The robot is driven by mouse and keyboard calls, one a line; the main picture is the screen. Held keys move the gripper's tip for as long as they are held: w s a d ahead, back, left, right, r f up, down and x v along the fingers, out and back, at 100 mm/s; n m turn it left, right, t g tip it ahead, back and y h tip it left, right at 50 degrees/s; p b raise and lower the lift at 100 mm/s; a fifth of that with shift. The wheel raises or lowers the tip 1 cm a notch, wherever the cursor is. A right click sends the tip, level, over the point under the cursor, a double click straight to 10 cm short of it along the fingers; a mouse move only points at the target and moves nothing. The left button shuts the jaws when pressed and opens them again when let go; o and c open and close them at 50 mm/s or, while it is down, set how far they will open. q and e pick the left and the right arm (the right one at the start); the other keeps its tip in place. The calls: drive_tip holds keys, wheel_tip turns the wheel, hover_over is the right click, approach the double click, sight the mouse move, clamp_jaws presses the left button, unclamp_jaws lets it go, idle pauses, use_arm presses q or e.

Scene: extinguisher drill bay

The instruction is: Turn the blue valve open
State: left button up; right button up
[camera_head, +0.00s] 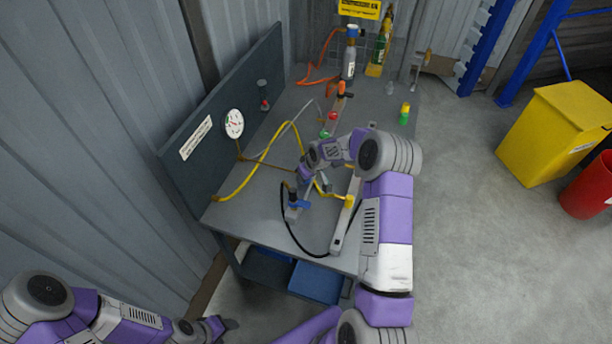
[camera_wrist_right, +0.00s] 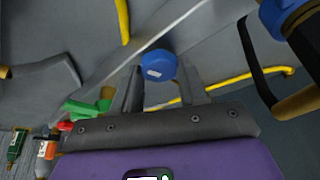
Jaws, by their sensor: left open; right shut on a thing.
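A round blue knob with a small white label (camera_wrist_right: 158,65) sits between the fingertips of my right gripper (camera_wrist_right: 160,88) in the right wrist view, and the jaws are shut on it. In the head view a blue part (camera_head: 301,205) shows on the workbench just below the end of my right arm; I cannot tell whether it is the same knob. My right arm hides much of that spot. My left gripper (camera_head: 222,326) is open and empty at the bottom left, off the front of the bench.
The grey workbench (camera_head: 238,215) has a back panel with a round gauge (camera_head: 233,123). A yellow hose (camera_head: 262,158) and a black hose (camera_head: 287,232) lie around the work spot. Bottles (camera_head: 349,62) stand at the far end. A yellow bin (camera_head: 548,130) stands right, with clear floor between.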

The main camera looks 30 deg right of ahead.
drive_tip(key=n, duration=0.1)
drive_tip(key=n+y+b, duration=0.1)
drive_tip(key=n, duration=0.1)
drive_tip(key=shift+d+n, duration=0.2)
drive_tip(key=shift+n, duration=0.1)
drive_tip(key=n+g+y+b, duration=0.1)
drive_tip(key=n+y+b, duration=0.1)
drive_tip(key=n, duration=0.2)
drive_tip(key=shift+w+f+n, duration=0.1)
drive_tip(key=shift+n, duration=0.2)
drive_tip(key=n+g+b, duration=0.1)
drive_tip(key=n, duration=0.2)
drive_tip(key=shift+w+g+y+b, duration=0.1)
drive_tip(key=shift+g+y+b, duration=0.2)
drive_tip(key=shift+d+n+g+b, duration=0.1)
drive_tip(key=shift+n+g+b, duration=0.5)
drive_tip(key=shift+n, duration=1.4)
drive_tip(key=o, duration=1.1)
drive_tip(key=shift+c, duration=0.2)
drive_tip(key=p+v, duration=0.1)
drive_tip(key=v, duration=0.6)
drive_tip(key=shift+r, duration=0.35)
